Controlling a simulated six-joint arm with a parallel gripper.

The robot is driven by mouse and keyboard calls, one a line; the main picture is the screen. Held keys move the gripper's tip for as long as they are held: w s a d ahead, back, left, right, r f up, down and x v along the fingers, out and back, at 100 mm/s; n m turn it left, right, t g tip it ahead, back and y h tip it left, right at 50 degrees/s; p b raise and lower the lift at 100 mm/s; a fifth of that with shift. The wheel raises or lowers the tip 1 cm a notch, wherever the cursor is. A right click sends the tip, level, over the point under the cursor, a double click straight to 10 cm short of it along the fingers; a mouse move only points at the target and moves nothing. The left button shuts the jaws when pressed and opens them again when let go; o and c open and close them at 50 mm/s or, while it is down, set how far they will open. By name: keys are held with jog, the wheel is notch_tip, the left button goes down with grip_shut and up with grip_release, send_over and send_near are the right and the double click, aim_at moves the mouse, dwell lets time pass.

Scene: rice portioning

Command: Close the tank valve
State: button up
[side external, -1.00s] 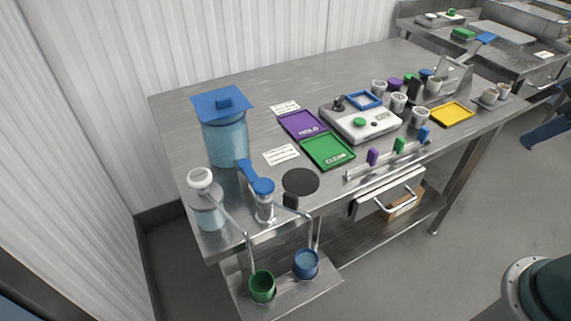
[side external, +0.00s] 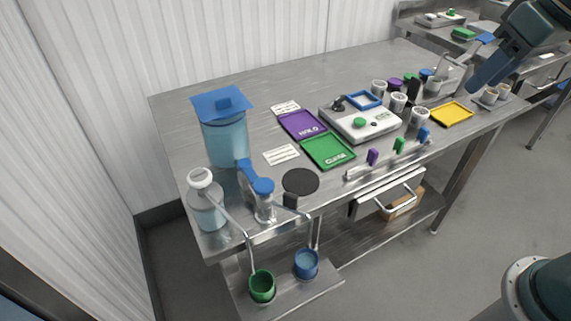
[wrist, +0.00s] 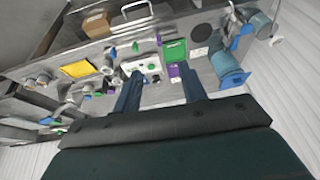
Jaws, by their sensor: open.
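The tank (side external: 225,140) is a translucent blue container with a blue square lid, standing at the left of the steel table. A blue lever (side external: 244,165), which looks like the valve handle, sticks out low on its front. Whether the valve is open or closed I cannot tell. The tank also shows at the right of the wrist view (wrist: 226,64). My gripper (wrist: 162,88) is open and empty in the wrist view, its two blue fingers apart. In the side view my gripper (side external: 489,70) is at the upper right, above the table's far right end, far from the tank.
Purple (side external: 301,125) and green (side external: 328,151) trays and a scale (side external: 362,124) lie mid-table. Several small cups stand at the right.

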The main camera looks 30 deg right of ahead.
jog(key=w+a+r+g, duration=0.1)
jog(key=w+a+r, duration=0.1)
jog(key=w+a, duration=0.55)
jog(key=g, duration=0.3)
send_over(250, 172)
notch_tip(250, 172, down, 13)
jog(key=shift+h, duration=0.3)
notch_tip(250, 172, down, 14)
jog(key=shift+r, duration=0.15)
jog(key=shift+c, duration=0.4)
